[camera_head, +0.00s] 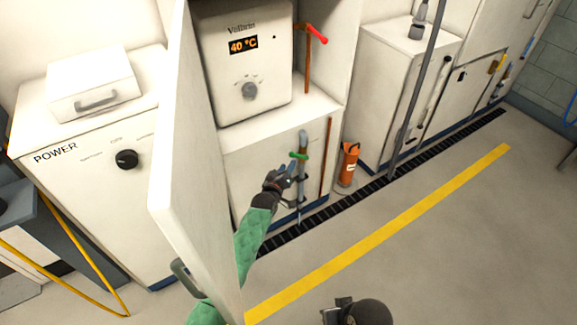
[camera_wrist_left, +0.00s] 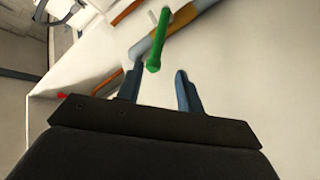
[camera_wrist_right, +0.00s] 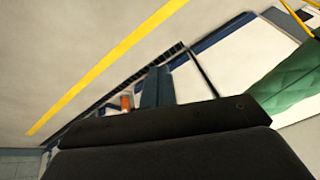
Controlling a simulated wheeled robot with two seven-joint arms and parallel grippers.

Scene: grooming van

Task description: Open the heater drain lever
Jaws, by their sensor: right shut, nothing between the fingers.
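The green lever (camera_head: 299,155) sits on a grey vertical pipe (camera_head: 302,182) below the white heater (camera_head: 243,50), whose display reads 40 °C. In the left wrist view the lever (camera_wrist_left: 157,40) points toward the gripper, its near end between the lines of the two fingers and just beyond their tips. My left gripper (camera_head: 284,172) is open beside the lever and pipe; its fingers (camera_wrist_left: 158,77) are apart with nothing clearly held. Contact with the lever cannot be told. My right gripper (camera_wrist_right: 156,72) is shut and empty, low over the floor at the bottom of the head view.
A red lever (camera_head: 317,34) is on a copper pipe beside the heater. The open white cabinet door (camera_head: 178,150) stands left of my left arm. An orange cylinder (camera_head: 347,165) stands right of the pipes. The floor around the yellow stripe (camera_head: 380,230) is clear.

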